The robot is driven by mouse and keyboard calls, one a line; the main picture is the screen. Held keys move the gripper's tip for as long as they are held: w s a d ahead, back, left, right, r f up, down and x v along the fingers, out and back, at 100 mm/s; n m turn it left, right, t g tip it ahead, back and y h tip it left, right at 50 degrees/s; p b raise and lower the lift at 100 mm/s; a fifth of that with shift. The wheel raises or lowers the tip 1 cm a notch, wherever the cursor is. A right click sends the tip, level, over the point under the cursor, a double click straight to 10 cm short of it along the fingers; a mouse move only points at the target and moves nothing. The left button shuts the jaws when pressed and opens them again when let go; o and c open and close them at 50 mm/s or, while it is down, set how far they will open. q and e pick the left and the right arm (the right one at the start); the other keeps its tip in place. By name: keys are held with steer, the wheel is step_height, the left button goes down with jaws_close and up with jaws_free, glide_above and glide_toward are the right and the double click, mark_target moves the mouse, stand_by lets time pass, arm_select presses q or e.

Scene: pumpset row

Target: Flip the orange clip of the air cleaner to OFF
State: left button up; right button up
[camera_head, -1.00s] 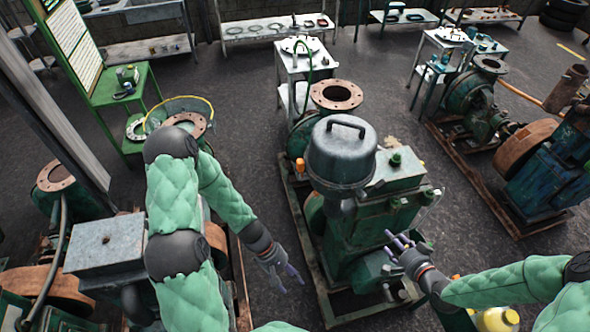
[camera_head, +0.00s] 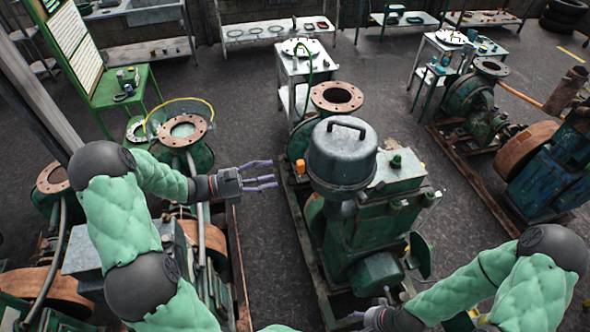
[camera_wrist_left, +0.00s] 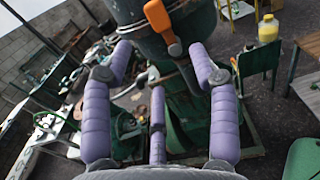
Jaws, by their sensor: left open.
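The air cleaner (camera_head: 342,155) is a grey lidded canister with a handle on top, mounted on the green engine in the head view. Its orange clip (camera_head: 300,166) shows on its left side. In the left wrist view the clip (camera_wrist_left: 157,15) appears large against the dark canister (camera_wrist_left: 150,45), its lower end at a grey pivot. My left gripper (camera_head: 272,175) is open and empty, left of the clip and pointing at it, with a gap between. Its purple fingers (camera_wrist_left: 160,62) spread below the clip in the wrist view. My right gripper (camera_head: 358,318) is low by the engine, partly hidden.
The green engine (camera_head: 365,225) stands on a skid below the canister. A rusty-flanged pump (camera_head: 336,97) sits behind it. Another pump set (camera_head: 187,130) stands left, beyond my left arm. Dark floor (camera_head: 255,215) lies open between the two rows.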

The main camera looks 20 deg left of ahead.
mark_target(303, 171)
arm_select(q)
steer(key=p+x, duration=0.1)
steer(key=x, duration=0.7)
steer(key=shift+d, duration=0.3)
steer(key=shift+w, duration=0.15)
jaws_close()
